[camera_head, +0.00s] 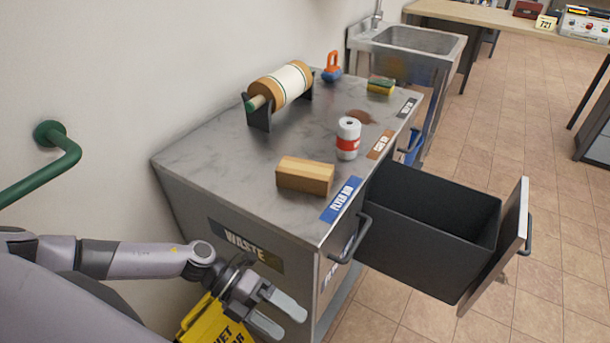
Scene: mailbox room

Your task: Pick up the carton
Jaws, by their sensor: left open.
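A tan, wood-coloured block-like box (305,176), the thing most like a carton here, lies on the front part of the grey marble cabinet top (220,160). No other carton is clear to me. My left gripper (289,323) is at the bottom of the head view, in front of the cabinet and lower than its top. It is open, with nothing visible between its fingers, and well apart from the box. My right gripper is not in view.
A red-and-white can (348,138), a paper roll on a stand (284,85), a sponge (380,86) and a brown stain (361,117) are on the top. An open, seemingly empty drawer (430,220) juts right. A yellow sign (212,322) stands behind my gripper.

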